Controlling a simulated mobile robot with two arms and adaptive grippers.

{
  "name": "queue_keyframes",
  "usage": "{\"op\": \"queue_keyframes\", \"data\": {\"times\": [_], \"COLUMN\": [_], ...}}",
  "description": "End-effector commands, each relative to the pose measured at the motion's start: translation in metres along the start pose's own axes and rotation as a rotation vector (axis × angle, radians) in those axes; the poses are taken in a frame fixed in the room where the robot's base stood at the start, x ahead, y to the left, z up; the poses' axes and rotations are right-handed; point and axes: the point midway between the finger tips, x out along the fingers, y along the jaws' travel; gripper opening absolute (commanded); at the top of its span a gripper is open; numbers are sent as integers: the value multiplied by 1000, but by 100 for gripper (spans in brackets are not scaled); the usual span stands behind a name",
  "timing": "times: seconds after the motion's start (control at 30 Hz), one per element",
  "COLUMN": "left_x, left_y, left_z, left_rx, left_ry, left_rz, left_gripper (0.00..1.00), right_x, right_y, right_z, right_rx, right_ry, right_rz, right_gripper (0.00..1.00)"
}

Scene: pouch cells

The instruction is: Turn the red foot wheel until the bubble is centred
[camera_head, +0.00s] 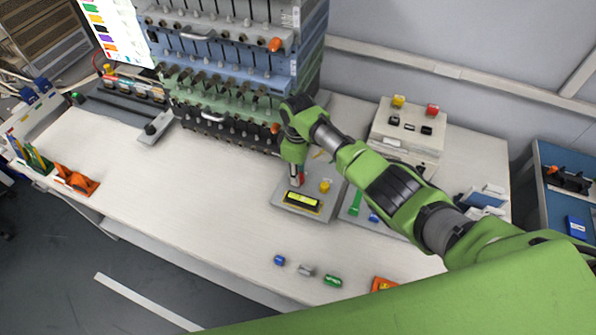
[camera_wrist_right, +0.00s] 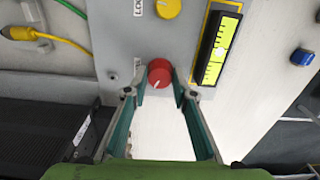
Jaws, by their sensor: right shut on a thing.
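The red foot wheel (camera_wrist_right: 159,73) is a round knob with a white pointer mark, at the edge of a grey plate (camera_wrist_right: 125,35). My right gripper (camera_wrist_right: 160,88) is shut on it, one finger on each side. In the head view the right gripper (camera_head: 296,180) points down at the plate and partly hides the wheel. The yellow-green bubble vial (camera_wrist_right: 217,50), in a dark frame with a yellow outline, lies beside the wheel. A pale spot near the vial's middle looks like the bubble; its exact offset is hard to tell. My left gripper is not in view.
A yellow knob (camera_wrist_right: 168,7) sits on the same plate. A rack of switches and knobs (camera_head: 230,60) stands behind it. A control box (camera_head: 408,135) is at the right. The table's left middle (camera_head: 190,185) is clear.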

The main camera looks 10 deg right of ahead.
Motion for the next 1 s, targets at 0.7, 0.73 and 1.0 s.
{"op": "queue_keyframes", "data": {"times": [0.7,0.73,1.0], "left_x": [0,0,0], "left_y": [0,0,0], "left_z": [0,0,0], "left_rx": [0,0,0], "left_ry": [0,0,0], "left_rz": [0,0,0], "left_gripper": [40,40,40], "right_x": [0,0,-1], "right_y": [0,0,0], "right_z": [-1,-1,-1], "right_rx": [-543,-553,-610], "right_ry": [3,3,3], "right_rz": [2,2,2], "right_gripper": [3,3,3]}}
